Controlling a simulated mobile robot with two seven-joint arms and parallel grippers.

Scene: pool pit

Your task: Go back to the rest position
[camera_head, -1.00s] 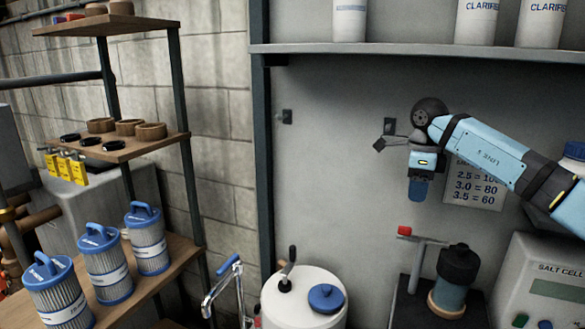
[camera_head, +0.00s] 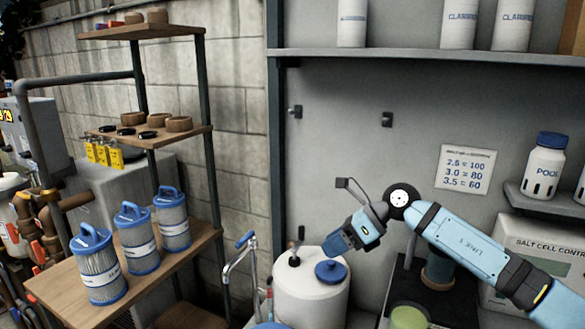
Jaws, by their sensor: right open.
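My right arm comes in from the right edge. My right gripper (camera_head: 336,244) hangs at the end of the light blue arm, tilted down and to the left, above and just to the right of the white drum (camera_head: 311,297) with the blue cap. Its jaws are open and I see nothing held between them. The gap between the fingers is hard to see from this angle. My left gripper is out of view.
A wooden rack at the left holds blue-topped filter cartridges (camera_head: 137,237), with yellow tags (camera_head: 103,152) and rings above. A shelf with white bottles (camera_head: 459,24) runs above the arm. A grey controller box (camera_head: 545,250) and a POOL jar (camera_head: 545,170) stand at the right.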

